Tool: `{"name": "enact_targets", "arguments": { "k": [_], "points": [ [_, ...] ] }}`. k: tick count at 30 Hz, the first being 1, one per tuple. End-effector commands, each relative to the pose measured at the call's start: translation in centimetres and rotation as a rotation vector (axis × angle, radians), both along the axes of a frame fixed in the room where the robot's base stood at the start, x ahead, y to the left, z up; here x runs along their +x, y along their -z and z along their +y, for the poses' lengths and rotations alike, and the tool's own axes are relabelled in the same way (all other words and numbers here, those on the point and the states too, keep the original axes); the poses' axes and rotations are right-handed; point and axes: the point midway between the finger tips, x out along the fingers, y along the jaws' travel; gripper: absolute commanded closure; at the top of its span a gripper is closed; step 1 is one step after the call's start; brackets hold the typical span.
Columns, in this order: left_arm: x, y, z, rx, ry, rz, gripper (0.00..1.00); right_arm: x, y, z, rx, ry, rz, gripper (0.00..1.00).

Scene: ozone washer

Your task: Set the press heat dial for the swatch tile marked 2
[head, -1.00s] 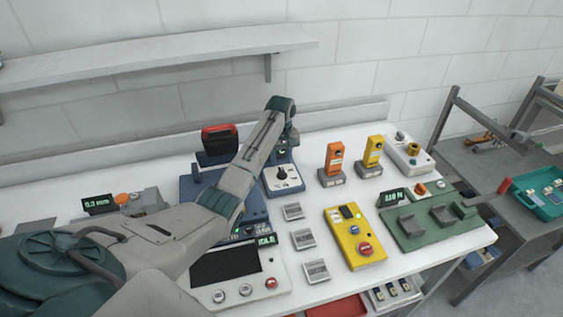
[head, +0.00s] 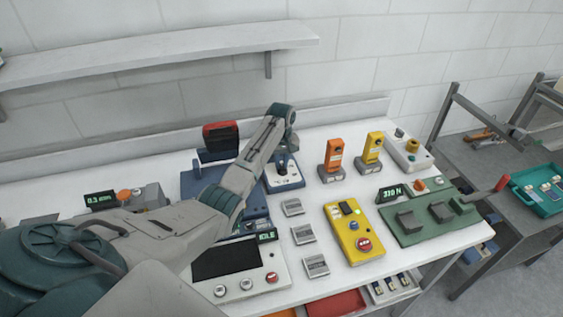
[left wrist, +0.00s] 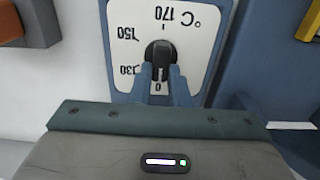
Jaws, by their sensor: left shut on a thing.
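The press heat dial (head: 286,182) is a white plate on a blue housing. In the left wrist view the dial plate (left wrist: 205,45) is upside down, with °C, 170, 150 and 130 readable and another number partly hidden by my fingers. Its black knob (left wrist: 160,53) stands between my left fingertips; I cannot tell its exact pointer direction. My left gripper (left wrist: 161,72) is shut on the knob; in the head view it (head: 284,158) is over the dial, partly hidden by my arm. No swatch tile marked 2 can be made out. My right gripper is out of view.
Grey plates (head: 303,234) lie right of my arm. Beside them are a yellow control box (head: 353,232) and a green fixture (head: 425,219). Orange (head: 333,157) and yellow (head: 372,149) upright devices stand behind. A teal tray (head: 520,180) holds small pieces at the right.

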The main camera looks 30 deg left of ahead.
Motion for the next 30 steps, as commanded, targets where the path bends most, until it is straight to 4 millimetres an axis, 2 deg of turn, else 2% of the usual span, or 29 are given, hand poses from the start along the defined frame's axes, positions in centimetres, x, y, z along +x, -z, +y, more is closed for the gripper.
{"name": "enact_targets", "arguments": {
  "k": [11, 30],
  "points": [
    [0.2, -0.3, -0.2, -0.002, 0.156, 0.0, 1.0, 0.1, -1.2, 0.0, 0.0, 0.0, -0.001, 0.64],
    [0.5, -0.3, -0.7, -0.001, 0.75, -0.003, 1.0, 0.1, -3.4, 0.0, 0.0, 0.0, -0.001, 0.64]
  ]
}}
